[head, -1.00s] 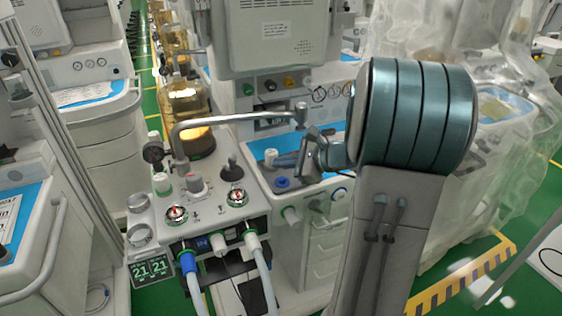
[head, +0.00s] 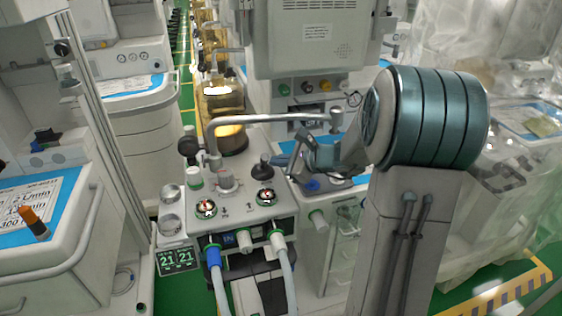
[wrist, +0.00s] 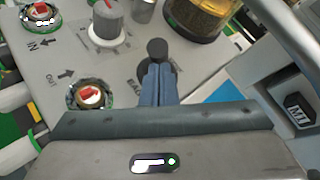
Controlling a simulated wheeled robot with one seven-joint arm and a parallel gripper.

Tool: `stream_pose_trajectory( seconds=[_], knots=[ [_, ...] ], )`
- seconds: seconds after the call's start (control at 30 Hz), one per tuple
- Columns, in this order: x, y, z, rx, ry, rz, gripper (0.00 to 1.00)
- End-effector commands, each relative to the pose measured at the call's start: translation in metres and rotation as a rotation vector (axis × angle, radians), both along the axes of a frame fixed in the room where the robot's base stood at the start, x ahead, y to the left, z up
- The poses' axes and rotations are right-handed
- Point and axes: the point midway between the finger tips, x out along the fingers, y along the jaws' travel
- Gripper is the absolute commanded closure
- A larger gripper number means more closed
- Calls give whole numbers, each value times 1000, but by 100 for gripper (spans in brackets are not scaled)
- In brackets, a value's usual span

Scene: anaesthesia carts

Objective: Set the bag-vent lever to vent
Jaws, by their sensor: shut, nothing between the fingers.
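The bag-vent lever (head: 264,167) is a short black ball-topped lever on the pale top panel of the absorber block, just behind a round gauge with a red needle. In the wrist view the lever's black knob (wrist: 157,47) stands just beyond my fingertips, with its dark base partly hidden behind them. Part of a label reading "BA" shows beside my fingers. My gripper (head: 284,163) is to the right of the lever, with its blue fingers pointing at it. In the wrist view my gripper (wrist: 157,70) has its fingers together and empty. I cannot tell whether they touch the lever.
A grey dial knob (head: 226,179) and two gauges (head: 206,208) share the panel. A metal bag arm (head: 270,118) passes above it. An amber canister (head: 224,105) stands behind. Corrugated hoses (head: 285,262) hang in front. A cart with a blue top (head: 40,205) is at left.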

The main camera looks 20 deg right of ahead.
Motion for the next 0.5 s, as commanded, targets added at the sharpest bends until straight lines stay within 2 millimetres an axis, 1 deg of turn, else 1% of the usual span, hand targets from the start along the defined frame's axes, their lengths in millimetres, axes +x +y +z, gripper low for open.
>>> stream_pose_trajectory(
  seconds=[0.3, 0.5],
  knots=[
    [2, -3, 6, -1, 31, 1, 100],
    [3, -4, 5, 0, 53, -1, 100]
  ],
)
